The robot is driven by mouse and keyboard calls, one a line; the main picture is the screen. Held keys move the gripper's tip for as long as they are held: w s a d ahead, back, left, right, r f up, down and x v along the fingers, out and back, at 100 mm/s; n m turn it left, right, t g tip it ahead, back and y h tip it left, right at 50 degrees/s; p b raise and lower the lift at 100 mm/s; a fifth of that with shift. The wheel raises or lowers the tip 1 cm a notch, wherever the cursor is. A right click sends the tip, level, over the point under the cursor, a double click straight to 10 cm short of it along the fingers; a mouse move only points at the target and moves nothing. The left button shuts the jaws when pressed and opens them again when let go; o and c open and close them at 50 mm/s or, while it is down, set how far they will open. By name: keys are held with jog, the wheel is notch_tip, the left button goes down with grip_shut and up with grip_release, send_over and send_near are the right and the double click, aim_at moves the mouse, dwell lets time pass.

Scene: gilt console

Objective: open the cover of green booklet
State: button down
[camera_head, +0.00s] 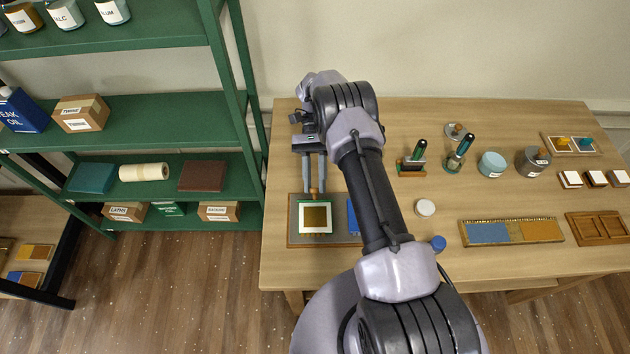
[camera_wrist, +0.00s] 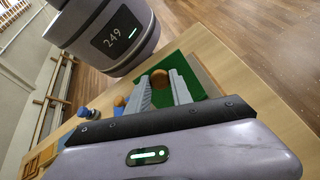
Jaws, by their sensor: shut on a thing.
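The green booklet (camera_head: 301,217) is on a brown board at the table's left front. In the head view a white panel with a gold square shows within its green edges. In the wrist view a broad green face (camera_wrist: 185,67) shows around and behind the fingers. My gripper (camera_head: 315,187) is shut on the booklet's round wooden knob, which also shows between the fingertips in the wrist view (camera_wrist: 160,78). How far the cover is tilted I cannot tell.
A blue booklet (camera_head: 352,216) is just right of the green one, partly hidden by my arm. A white round lid (camera_head: 425,207) and a blue knob (camera_head: 438,243) are right of my arm. A green shelf (camera_head: 180,120) stands left of the table.

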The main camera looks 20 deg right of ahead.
jog(key=c, duration=1.1)
grip_release()
jog(key=s+r, duration=0.1)
jog(key=s, duration=0.4)
jog(key=s+r+p, duration=0.1)
jog(key=s+r, duration=0.1)
jog(key=s, duration=0.3)
jog(key=s+r, duration=0.2)
jog(key=s, duration=0.4)
jog(key=shift+a+p, duration=0.3)
jog(key=shift+p, duration=0.1)
jog(key=shift+c, duration=0.3)
